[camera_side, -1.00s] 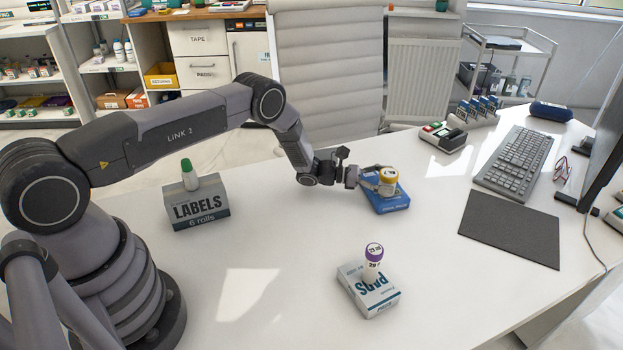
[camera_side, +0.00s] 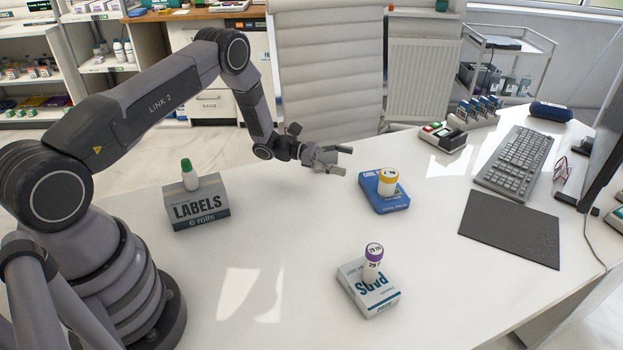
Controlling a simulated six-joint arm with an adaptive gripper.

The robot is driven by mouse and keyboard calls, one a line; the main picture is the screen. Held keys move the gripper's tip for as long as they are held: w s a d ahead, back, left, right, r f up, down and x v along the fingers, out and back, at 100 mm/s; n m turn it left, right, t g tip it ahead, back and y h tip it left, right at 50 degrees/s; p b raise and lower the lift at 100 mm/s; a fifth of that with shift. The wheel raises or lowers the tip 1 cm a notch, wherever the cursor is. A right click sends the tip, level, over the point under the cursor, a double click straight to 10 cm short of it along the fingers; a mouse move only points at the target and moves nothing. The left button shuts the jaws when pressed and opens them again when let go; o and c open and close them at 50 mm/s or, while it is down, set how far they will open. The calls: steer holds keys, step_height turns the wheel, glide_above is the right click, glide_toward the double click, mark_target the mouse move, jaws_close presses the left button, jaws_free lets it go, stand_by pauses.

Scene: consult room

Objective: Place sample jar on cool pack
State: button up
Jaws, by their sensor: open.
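The sample jar, white with a yellow lid (camera_side: 388,179), stands upright on the blue cool pack (camera_side: 378,204) on the white table. My gripper (camera_side: 345,160) is open and empty, to the left of the jar and a little farther back, apart from it. Nothing hides the jar or the pack's near side.
A labels box (camera_side: 196,208) with a green-capped bottle (camera_side: 189,173) on it stands at left. A pads box (camera_side: 367,298) with a purple-capped jar (camera_side: 373,258) on it is in front. A dark mat (camera_side: 510,232) and keyboard (camera_side: 515,162) lie at right. The table between is clear.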

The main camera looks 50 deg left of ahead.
steer(key=s+d+r+m+g+y, duration=0.2)
steer(key=s+d+r+m+g, duration=0.15)
steer(key=s+r+m, duration=0.55)
steer(key=s+d+r+m+g+y, duration=0.25)
steer(key=s+r+g, duration=0.2)
steer(key=r, duration=0.85)
steer(key=s+a+r+m+t+y, duration=0.1)
steer(key=s+a+r+m+y, duration=0.2)
steer(key=s, duration=0.5)
steer(key=s+a+r+m+t+y, duration=0.2)
steer(key=s+a+m+y, duration=0.1)
steer(key=s, duration=0.5)
steer(key=s+a+r+m+t+y, duration=0.2)
steer(key=s+a+r+m+y, duration=0.1)
steer(key=s, duration=0.6)
steer(key=shift+a+r+m+y, duration=0.3)
steer(key=shift+m+y, duration=0.55)
steer(key=shift+m, duration=0.3)
